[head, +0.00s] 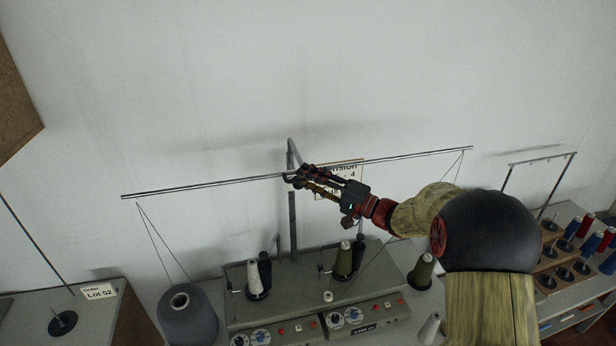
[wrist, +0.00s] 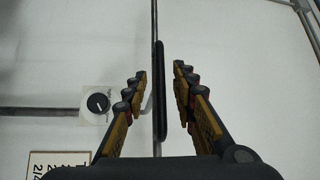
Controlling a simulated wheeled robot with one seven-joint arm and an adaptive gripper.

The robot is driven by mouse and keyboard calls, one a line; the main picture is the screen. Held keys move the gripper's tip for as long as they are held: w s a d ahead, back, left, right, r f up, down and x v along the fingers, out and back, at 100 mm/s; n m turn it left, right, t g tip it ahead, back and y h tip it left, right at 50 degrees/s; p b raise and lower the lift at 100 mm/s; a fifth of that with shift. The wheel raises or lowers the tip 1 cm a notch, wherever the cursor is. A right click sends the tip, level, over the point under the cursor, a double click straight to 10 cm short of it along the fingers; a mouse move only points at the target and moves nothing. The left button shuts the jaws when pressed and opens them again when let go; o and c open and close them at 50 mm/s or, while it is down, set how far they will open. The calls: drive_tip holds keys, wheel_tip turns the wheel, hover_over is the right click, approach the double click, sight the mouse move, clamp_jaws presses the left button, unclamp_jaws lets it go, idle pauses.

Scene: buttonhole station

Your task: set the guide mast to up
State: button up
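The guide mast is a grey upright post (head: 292,225) behind the machine, with a long thin crossbar (head: 420,155) sloping slightly across the wall. My gripper (head: 290,177) reaches in from the right, with its fingertips at the crossbar near the post and hiding part of that junction. In the wrist view, a dark elongated bar (wrist: 160,90) lies between the fingers of my gripper (wrist: 161,78), in line with the thin rod. Gaps show on both sides of it, so the gripper is open around it.
A round black knob on a white plate (wrist: 97,103) is left of the fingers. Below the crossbar stand the grey machine (head: 275,318), thread cones and a large grey cone (head: 187,318). A spool rack (head: 570,250) is at right. The wall sign is partly hidden behind my gripper.

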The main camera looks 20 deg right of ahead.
drive_tip(key=shift+c, duration=1.4)
drive_tip(key=c, duration=0.4)
clamp_jaws()
